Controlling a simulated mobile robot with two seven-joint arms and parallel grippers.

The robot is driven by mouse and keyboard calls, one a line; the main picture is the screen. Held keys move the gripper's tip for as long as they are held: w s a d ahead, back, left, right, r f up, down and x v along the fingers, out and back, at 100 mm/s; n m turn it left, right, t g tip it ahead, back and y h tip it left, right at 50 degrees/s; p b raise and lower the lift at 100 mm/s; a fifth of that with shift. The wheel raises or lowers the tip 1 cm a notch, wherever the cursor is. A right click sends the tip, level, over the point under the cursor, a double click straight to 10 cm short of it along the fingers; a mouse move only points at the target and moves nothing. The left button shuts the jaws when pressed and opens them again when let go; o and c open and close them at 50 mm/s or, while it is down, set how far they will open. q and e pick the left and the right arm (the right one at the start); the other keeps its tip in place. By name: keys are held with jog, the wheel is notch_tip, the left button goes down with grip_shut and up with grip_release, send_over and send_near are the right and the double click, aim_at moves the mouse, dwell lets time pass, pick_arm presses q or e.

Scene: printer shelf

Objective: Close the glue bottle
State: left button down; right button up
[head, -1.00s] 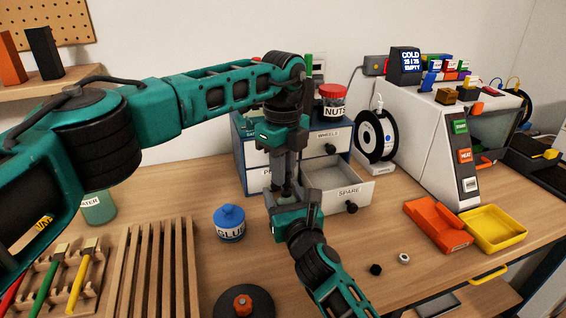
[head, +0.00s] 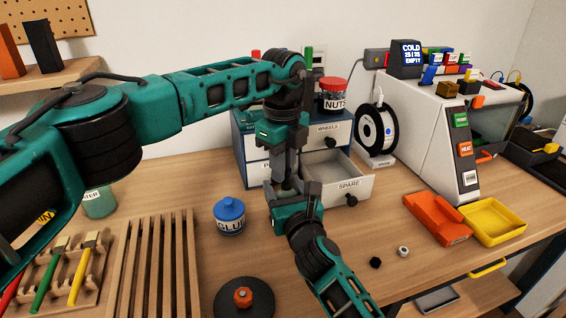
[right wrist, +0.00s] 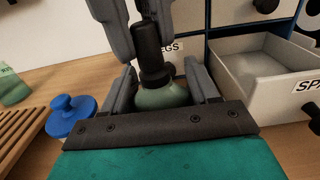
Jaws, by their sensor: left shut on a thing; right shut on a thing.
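A green bottle (right wrist: 163,98) with its label out of sight stands between the fingers of my right gripper (right wrist: 162,90), which is shut on it. My left gripper (right wrist: 150,25) comes down from above, shut on a black cap (right wrist: 153,60). The cap sits at the bottle's mouth and seems to touch it; I cannot tell whether it is tight. In the head view my left gripper (head: 285,180) is directly above my right gripper (head: 293,203), and they largely hide the bottle. A jar labelled GLUE (head: 230,222) with a blue lid stands apart, left of both grippers.
Behind the grippers is a drawer cabinet (head: 252,165) with its SPARE drawer (head: 352,184) open. A wooden slatted rack (head: 150,265) lies left, and a dark disc (head: 262,298) lies in front. Orange (head: 432,215) and yellow (head: 497,240) trays are at right. Some table between is clear.

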pick_arm(q)
jog(key=shift+f, duration=0.2)
jog(key=c, duration=1)
grip_release()
jog(key=shift+o, duration=0.2)
notch_tip(320, 180, up, 12)
pick_arm(e)
jog(key=o, duration=1.6)
